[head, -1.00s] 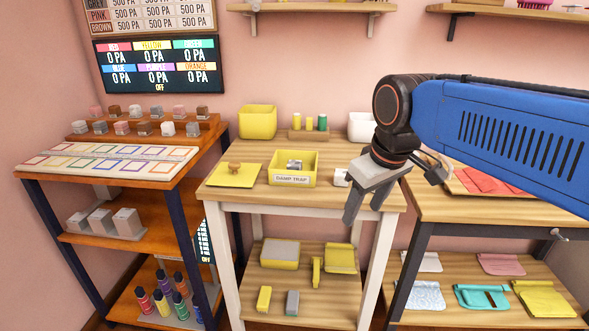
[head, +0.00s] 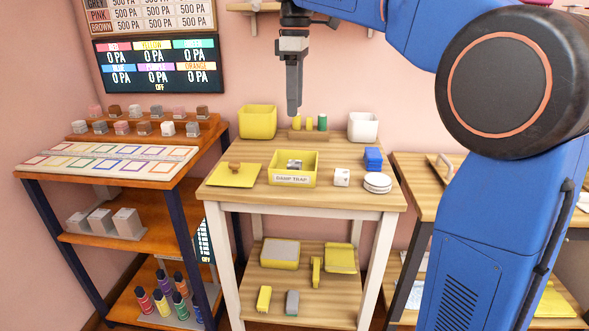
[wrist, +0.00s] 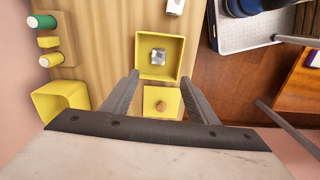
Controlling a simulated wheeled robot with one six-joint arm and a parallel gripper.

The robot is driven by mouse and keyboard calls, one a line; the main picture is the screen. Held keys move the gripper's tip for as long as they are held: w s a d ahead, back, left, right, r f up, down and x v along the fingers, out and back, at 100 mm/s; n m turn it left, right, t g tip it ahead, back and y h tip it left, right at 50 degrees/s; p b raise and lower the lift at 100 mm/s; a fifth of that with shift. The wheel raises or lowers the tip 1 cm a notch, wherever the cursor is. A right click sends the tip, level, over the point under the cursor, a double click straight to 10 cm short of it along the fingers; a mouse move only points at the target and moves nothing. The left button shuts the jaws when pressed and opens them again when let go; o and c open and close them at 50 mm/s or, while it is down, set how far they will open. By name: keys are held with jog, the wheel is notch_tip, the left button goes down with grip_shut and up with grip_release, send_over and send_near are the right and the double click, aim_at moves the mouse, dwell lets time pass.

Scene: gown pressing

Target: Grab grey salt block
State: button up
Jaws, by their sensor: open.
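A small grey block (head: 294,164) sits inside the yellow tray (head: 308,178) labelled DAMP TRAP on the middle table; I cannot tell for certain that it is salt. It also shows in the wrist view (wrist: 158,55), within the tray (wrist: 141,68). My gripper (head: 293,108) points down, above the back of the middle table, apart from the tray. In the wrist view its fingers (wrist: 160,88) are spread with nothing held between them.
A yellow plate (head: 234,181) with a brown knob lies left of the tray. A yellow bin (head: 257,121), small bottles (head: 322,122) and a white bin (head: 362,126) stand behind. A white cube (head: 342,177), blue block (head: 373,158) and white discs (head: 377,181) are to the right.

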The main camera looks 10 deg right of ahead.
jog(key=w, duration=0.1)
send_over(295, 162)
jog(key=f, duration=1.1)
jog(key=shift+a+f, duration=0.35)
jog(key=shift+a, duration=0.05)
jog(key=shift+s+d+f, duration=0.1)
jog(key=shift+d+f, duration=0.05)
jog(key=shift+f, duration=1.2)
jog(key=shift+s+d+f, duration=0.1)
jog(key=shift+d+f, duration=0.05)
jog(key=shift+f, duration=1.2)
jog(key=c, duration=1.2)
